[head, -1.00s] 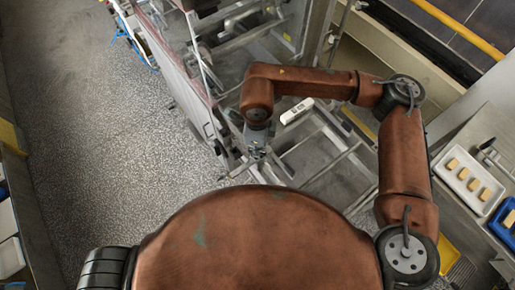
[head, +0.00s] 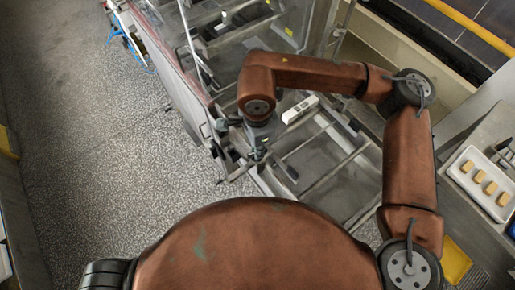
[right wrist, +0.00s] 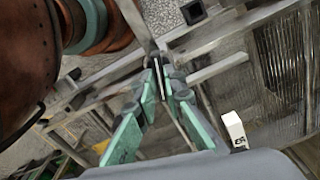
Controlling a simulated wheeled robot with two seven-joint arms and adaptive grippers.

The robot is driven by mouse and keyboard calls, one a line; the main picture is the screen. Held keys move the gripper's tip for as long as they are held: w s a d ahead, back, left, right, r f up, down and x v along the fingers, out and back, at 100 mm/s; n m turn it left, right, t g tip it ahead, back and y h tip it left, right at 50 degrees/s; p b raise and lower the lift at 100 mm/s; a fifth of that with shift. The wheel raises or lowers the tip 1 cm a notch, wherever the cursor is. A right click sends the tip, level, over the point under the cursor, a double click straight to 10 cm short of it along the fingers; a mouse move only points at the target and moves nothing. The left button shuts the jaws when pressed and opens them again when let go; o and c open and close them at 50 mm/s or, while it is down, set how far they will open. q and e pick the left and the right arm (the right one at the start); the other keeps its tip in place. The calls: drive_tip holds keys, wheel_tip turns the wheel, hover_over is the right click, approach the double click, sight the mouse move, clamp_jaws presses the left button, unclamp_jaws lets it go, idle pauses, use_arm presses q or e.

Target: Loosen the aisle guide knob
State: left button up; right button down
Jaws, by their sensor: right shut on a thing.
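My right gripper (head: 256,152) is at the near end of the metal machine frame (head: 315,172), beside the speckled floor. In the right wrist view its green fingers (right wrist: 160,80) meet at the tips on a small dark, thin part (right wrist: 158,76). I take this part to be the aisle guide knob; it is mostly hidden between the tips. A flat metal bar (right wrist: 133,18) runs down toward the tips. My left gripper is not in view.
A white box (head: 300,109) sits on the frame just right of my right gripper and also shows in the wrist view (right wrist: 234,128). A white tray (head: 459,172) with several yellow pieces is on the right counter. Speckled floor (head: 90,170) is open at left.

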drive_tip(key=shift+n+b, duration=1.15)
drive_tip(key=shift+n, duration=0.15)
drive_tip(key=shift+r, duration=0.1)
drive_tip(key=c, duration=2)
unclamp_jaws()
drive_tip(key=shift+c, duration=0.2)
wheel_tip(320, 180, up, 12)
drive_tip(key=shift+w, duration=0.1)
